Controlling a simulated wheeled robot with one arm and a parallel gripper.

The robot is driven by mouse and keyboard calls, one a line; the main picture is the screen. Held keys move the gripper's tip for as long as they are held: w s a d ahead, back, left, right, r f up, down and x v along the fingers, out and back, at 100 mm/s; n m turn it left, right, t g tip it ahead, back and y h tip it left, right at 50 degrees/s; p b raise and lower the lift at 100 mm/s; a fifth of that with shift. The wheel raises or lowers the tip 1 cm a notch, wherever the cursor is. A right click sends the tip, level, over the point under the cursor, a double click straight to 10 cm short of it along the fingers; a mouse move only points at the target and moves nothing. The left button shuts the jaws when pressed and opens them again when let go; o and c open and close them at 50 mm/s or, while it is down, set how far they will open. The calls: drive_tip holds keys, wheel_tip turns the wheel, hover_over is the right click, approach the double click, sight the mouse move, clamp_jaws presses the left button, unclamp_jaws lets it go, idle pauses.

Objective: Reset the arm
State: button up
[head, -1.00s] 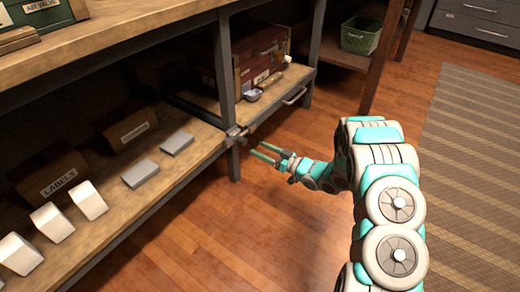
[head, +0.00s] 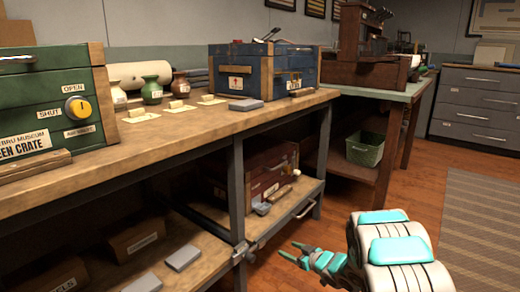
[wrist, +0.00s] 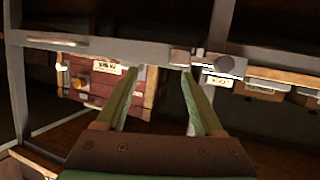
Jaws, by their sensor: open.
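My gripper (head: 291,253) is out in front of the workbench, low over the wooden floor, at the lower right of the head view. Its two teal fingers point left toward the bench's lower shelf and front post. In the wrist view my gripper (wrist: 160,80) shows its two green fingers spread apart with nothing between them. My arm (head: 385,240) is folded in at the lower right, its lower part cut off by the frame.
A metal post (head: 237,190) and the lower shelf (head: 215,262) stand close left of my gripper. A red crate (head: 265,175) sits on the shelf, also in the wrist view (wrist: 100,85). A green crate (head: 45,100) and blue crate (head: 262,72) stand on the bench top. Floor (head: 330,215) beyond is clear.

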drive_tip(key=d+r+m+h+p, duration=0.2)
drive_tip(key=d+r+h, duration=0.3)
drive_tip(key=d+r, duration=0.2)
drive_tip(key=s+d+r+m+g+h+p, duration=0.1)
drive_tip(key=s+d+r+m+g+h, duration=0.15)
drive_tip(key=s+d+r, duration=0.4)
drive_tip(key=s+d+r+m+g+h+p, duration=0.1)
drive_tip(key=s+d+r+g+h, duration=0.2)
drive_tip(key=s, duration=0.6)
drive_tip(key=s+a+r+g+p, duration=0.1)
drive_tip(key=s+a+r+g, duration=0.1)
drive_tip(key=s, duration=1.1)
drive_tip(key=s+a+r+m+g+y+p, duration=0.1)
drive_tip(key=s+a, duration=0.5)
drive_tip(key=s, duration=0.7)
drive_tip(key=s+a+r+m+g+y+p, duration=0.1)
drive_tip(key=s+a+r+g, duration=0.3)
drive_tip(key=s, duration=0.9)
wheel_tip(320, 180, up, 3)
drive_tip(key=shift+s+a+f+g+p, duration=0.1)
drive_tip(key=shift+s+a+g+p, duration=0.25)
drive_tip(key=shift+p, duration=0.4)
drive_tip(key=shift+m, duration=0.25)
